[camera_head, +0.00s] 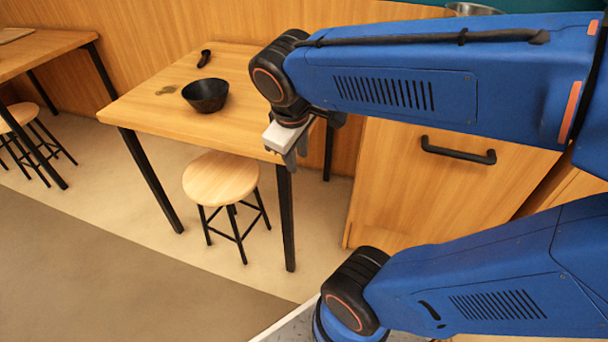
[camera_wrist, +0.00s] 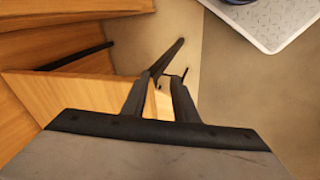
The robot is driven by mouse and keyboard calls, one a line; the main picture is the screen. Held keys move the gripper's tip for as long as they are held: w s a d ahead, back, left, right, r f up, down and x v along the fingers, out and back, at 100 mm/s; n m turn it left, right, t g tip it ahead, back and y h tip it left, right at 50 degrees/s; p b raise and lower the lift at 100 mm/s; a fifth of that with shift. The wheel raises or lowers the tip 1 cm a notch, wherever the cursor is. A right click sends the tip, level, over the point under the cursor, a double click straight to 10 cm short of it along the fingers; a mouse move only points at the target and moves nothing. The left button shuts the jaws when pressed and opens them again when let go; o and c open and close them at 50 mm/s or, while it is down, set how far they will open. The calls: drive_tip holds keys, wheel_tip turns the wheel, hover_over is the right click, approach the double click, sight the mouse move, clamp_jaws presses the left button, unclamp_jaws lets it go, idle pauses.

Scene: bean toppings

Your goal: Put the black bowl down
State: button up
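The black bowl (camera_head: 205,97) stands upright on the wooden table (camera_head: 160,122) in the head view, near the table's middle. The bowl looks dark inside, and I cannot tell whether it holds anything. My gripper (camera_head: 291,163) hangs at the table's near right corner, to the right of the bowl and apart from it. In the wrist view my gripper (camera_wrist: 161,78) points down with a gap between its two fingers and nothing held. The bowl does not show in the wrist view.
A small black object (camera_head: 204,58) lies behind the bowl, and a dark patch (camera_head: 166,90) lies to its left. A round stool (camera_head: 221,180) stands before the table. A wooden cabinet with a black handle (camera_head: 458,151) stands to the right. Another table (camera_head: 40,47) is at far left.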

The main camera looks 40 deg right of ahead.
drive_tip(key=shift+s+a+f+m+t+y, duration=0.25)
drive_tip(key=shift+s+m+t+y, duration=0.15)
drive_tip(key=shift+s+m, duration=0.4)
drive_tip(key=shift+s+a+f+m+t+y, duration=0.25)
drive_tip(key=shift+s+m+y, duration=0.15)
drive_tip(key=shift+s+m, duration=0.4)
drive_tip(key=shift+s+a+f+m+t+y, duration=0.25)
drive_tip(key=shift+s+m+t+y, duration=0.15)
drive_tip(key=shift+s+m, duration=0.4)
drive_tip(key=shift+r, duration=0.1)
drive_tip(key=shift+c, duration=0.4)
